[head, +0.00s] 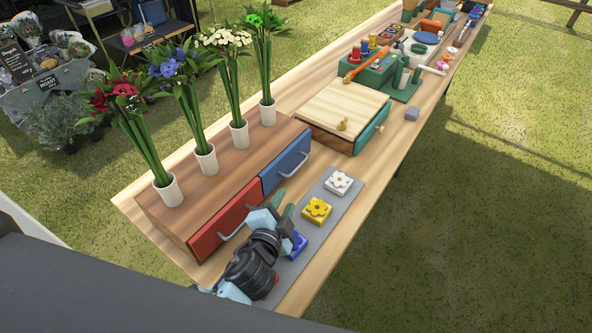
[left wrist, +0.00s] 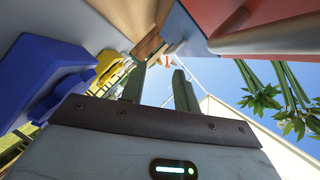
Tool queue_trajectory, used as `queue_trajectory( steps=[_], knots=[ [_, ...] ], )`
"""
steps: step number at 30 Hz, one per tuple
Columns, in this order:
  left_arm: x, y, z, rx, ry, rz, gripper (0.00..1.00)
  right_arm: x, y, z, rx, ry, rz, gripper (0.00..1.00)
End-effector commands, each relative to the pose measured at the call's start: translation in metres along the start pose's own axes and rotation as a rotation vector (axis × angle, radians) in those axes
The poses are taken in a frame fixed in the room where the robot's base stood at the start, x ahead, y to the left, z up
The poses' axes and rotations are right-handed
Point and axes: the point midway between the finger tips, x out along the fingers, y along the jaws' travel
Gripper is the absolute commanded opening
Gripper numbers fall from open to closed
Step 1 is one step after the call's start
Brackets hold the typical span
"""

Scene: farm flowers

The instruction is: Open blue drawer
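The blue drawer (head: 284,170) is the right-hand drawer of a low wooden cabinet and looks shut, with a light bar handle (head: 296,166) on its front. It also shows in the left wrist view (left wrist: 182,30) at the top, ahead of my fingers. My left gripper (head: 282,204) is in front of the cabinet, near the line between the red and blue drawers and short of the blue drawer's handle. Its two fingers stand apart in the left wrist view (left wrist: 160,88), with nothing seen held between them. My right gripper is not in view.
The red drawer (head: 216,222) is left of the blue one. Flowers in white vases (head: 205,158) stand on the cabinet. A grey mat (head: 343,206) holds white, yellow and blue flower blocks beside my gripper. A wooden box (head: 345,105) with a green front stands farther along the table.

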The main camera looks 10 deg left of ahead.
Motion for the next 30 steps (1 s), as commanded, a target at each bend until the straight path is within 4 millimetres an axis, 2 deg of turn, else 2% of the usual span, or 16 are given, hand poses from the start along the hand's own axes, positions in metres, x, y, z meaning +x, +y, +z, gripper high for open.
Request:
queue_trajectory(
  steps=[1, 6, 15, 21, 30],
  knots=[
    [0.01, -0.006, -0.004, 0.0, 0.004, -0.007, 0.31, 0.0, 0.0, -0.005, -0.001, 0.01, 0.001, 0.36],
    [0.042, -0.012, -0.007, 0.001, 0.003, -0.006, 0.31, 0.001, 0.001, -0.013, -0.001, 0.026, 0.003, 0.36],
    [0.089, -0.018, -0.012, 0.001, 0.0, -0.002, 0.31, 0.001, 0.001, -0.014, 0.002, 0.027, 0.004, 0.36],
    [0.103, -0.019, -0.012, 0.0, 0.001, -0.002, 0.31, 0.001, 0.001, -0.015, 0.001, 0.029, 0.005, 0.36],
    [0.105, -0.018, -0.012, -0.001, 0.001, -0.001, 0.31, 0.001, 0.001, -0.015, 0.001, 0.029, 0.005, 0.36]
  ],
)
